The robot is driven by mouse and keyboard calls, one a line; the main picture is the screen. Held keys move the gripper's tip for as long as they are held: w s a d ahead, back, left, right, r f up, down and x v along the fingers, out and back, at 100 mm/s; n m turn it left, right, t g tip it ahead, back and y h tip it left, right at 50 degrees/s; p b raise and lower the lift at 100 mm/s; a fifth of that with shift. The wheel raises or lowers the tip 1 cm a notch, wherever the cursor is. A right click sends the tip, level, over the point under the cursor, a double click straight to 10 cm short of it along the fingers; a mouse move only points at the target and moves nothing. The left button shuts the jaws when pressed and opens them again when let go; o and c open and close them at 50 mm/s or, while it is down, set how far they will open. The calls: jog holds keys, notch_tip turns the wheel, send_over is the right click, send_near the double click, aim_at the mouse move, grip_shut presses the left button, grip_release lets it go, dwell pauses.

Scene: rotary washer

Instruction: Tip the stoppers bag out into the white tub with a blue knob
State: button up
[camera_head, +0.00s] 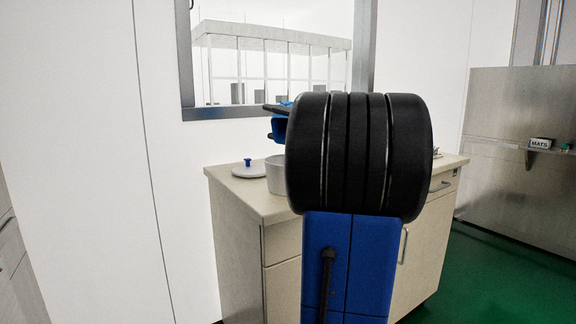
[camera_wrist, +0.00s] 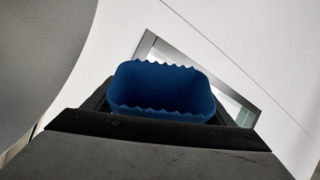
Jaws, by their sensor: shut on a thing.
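A blue bag (camera_wrist: 160,92) with zigzag edges shows in the wrist view, its mouth open. No stoppers can be made out in it. My gripper (camera_wrist: 160,128) is shut on this bag. In the head view, a small blue part of the bag (camera_head: 279,129) shows left of my arm, above the counter; my arm hides the rest. The white tub (camera_head: 275,178) stands on the counter below it, partly hidden behind my arm. A white lid with a blue knob (camera_head: 249,170) lies on the counter, left of the tub. The inside of the tub cannot be seen.
The counter (camera_head: 232,192) is a beige cabinet with drawers, against a white wall with a window (camera_head: 275,60). A steel unit with a shelf and a small "MATS" sign (camera_head: 541,143) stands at the right. Green floor (camera_head: 470,285) is clear at the lower right.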

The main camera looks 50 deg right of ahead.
jog(key=shift+n, duration=0.8)
jog(key=shift+s+d, duration=0.35)
jog(key=shift+s, duration=0.4)
jog(key=shift+s+d, duration=0.3)
jog(key=shift+s, duration=0.5)
jog(key=shift+s+d, duration=0.35)
jog(key=shift+s, duration=0.4)
jog(key=shift+n+t+y, duration=0.3)
jog(key=shift+n+y, duration=0.3)
jog(key=shift+n, duration=0.2)
jog(key=shift+w+a+r, duration=0.25)
jog(key=shift+w+a, duration=0.35)
jog(key=shift+w, duration=0.05)
jog(key=shift+w+a+r, duration=0.2)
jog(key=shift+w+a, duration=0.35)
jog(key=shift+w, duration=0.15)
jog(key=shift+w+a+r, duration=0.25)
jog(key=shift+w+a, duration=0.35)
jog(key=shift+w, duration=0.05)
jog(key=shift+d+b, duration=0.1)
jog(key=shift+b, duration=0.85)
jog(key=shift+p, duration=1.05)
